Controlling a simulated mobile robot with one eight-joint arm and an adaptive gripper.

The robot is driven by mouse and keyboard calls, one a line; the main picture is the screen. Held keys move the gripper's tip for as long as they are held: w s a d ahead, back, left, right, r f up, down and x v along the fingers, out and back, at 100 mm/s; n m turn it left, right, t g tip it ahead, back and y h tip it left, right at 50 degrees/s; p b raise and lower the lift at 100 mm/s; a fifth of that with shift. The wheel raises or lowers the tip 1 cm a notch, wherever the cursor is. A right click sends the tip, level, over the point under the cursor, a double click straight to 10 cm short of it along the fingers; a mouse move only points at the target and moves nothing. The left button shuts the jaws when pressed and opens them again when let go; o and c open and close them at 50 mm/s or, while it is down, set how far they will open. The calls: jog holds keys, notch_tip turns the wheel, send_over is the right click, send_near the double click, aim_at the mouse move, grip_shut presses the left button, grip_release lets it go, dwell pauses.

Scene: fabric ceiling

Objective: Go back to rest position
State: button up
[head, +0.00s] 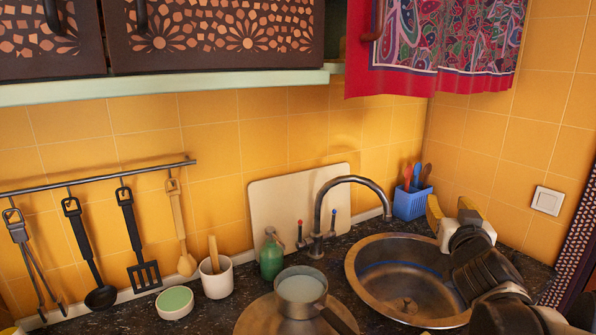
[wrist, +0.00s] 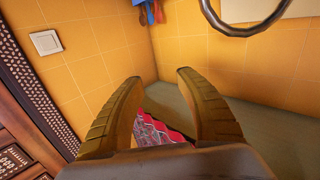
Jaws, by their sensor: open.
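My gripper (head: 449,206) is raised at the right, in front of the tiled corner and over the right edge of the sink (head: 372,290). In the wrist view, its two ridged yellow fingers (wrist: 157,78) stand well apart with nothing between their tips. The gripper is open and empty. My dark arm links hide part of the sink's right side and the counter there.
A blue utensil holder (head: 412,203) stands close left of my gripper. The curved faucet (head: 318,205) rises behind the sink. A pan (head: 300,290), a green bottle (head: 271,256) and a white cup (head: 216,277) stand left. Cabinets (head: 215,38) and a red curtain (head: 440,50) hang above.

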jog(key=s+a+f+n+g+y, duration=0.1)
jog(key=s+a+f+g, duration=0.2)
jog(key=s+f, duration=0.3)
jog(key=s+a+f+g+y, duration=0.2)
jog(key=s+a+f, duration=0.4)
jog(key=s, duration=0.4)
jog(key=s+a+f+n+g+y, duration=0.1)
jog(key=s+a+f+g, duration=0.4)
jog(key=s, duration=0.3)
jog(key=shift+f+n, duration=0.3)
jog(key=shift+f, duration=0.15)
